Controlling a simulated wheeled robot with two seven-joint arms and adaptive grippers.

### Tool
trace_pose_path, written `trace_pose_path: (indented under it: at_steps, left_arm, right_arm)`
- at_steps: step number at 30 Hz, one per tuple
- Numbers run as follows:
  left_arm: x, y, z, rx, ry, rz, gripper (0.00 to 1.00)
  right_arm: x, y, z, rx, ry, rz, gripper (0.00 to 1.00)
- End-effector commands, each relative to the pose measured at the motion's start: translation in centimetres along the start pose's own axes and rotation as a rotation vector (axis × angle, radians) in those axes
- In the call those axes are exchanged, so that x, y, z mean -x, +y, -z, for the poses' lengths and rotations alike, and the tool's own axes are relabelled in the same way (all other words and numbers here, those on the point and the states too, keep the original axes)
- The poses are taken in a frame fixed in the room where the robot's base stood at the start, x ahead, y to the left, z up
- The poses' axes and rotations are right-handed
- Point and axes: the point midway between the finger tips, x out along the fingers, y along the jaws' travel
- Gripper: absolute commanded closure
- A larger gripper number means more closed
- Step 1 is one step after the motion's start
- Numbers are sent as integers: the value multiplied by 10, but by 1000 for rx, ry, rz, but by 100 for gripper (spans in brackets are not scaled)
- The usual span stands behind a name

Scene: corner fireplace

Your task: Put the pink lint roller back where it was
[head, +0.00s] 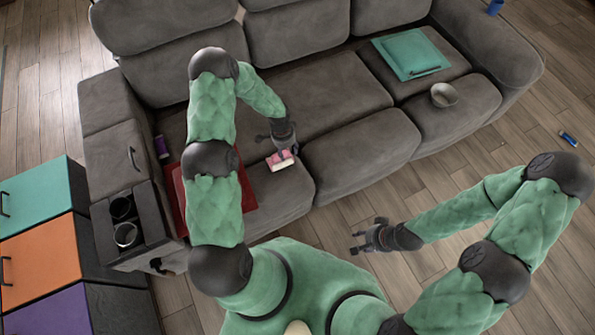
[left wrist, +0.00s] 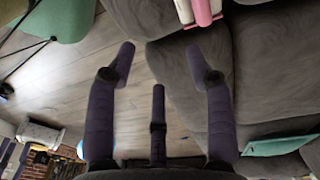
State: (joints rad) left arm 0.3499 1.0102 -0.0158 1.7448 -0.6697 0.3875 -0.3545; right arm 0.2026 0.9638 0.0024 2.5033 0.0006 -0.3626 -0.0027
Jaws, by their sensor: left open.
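The pink lint roller (head: 283,160), with a white part along its side, is at the front of the left sofa seat. It also shows at the top edge of the left wrist view (left wrist: 203,10), partly cut off. My left gripper (head: 276,143) is right beside it, on its far side in the head view. In the left wrist view the left gripper's fingers (left wrist: 160,65) are spread with nothing between them, and the roller lies beyond the fingertips. My right gripper (head: 362,241) is open and empty, over the floor in front of the sofa.
A red flat item (head: 248,193) lies on the left seat, partly behind my left arm. A purple item (head: 161,146) stands near the left armrest, which has cup holders (head: 126,235). A teal case (head: 412,54) and a bowl (head: 444,95) are on the right seat. Coloured drawers (head: 38,262) stand at left.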

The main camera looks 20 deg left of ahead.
Motion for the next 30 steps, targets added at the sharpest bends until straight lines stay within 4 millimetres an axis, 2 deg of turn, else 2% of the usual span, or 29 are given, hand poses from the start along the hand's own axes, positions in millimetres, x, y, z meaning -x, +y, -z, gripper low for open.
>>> trace_pose_path:
  at_steps: [1, 6, 9, 12, 15, 18, 30]
  left_arm:
    - [-6, 34, 1, 45, 24, -49, 47]
    - [-10, 148, -4, 311, 104, -196, 47]
    - [-5, 200, -19, 483, 115, -245, 47]
    - [2, 238, -38, 631, 107, -262, 47]
    - [9, 260, -56, 738, 95, -257, 47]
    - [14, 271, -68, 801, 87, -247, 47]
    - [15, 275, -73, 828, 83, -241, 47]
  right_arm:
    - [0, 0, 0, 0, 0, 0, 60]
    - [0, 0, 0, 0, 0, 0, 60]
    - [0, 0, 0, 0, 0, 0, 60]
    - [0, 0, 0, 0, 0, 0, 60]
    - [0, 0, 0, 0, 0, 0, 60]
    - [0, 0, 0, 0, 0, 0, 60]
    - [0, 0, 0, 0, 0, 0, 60]
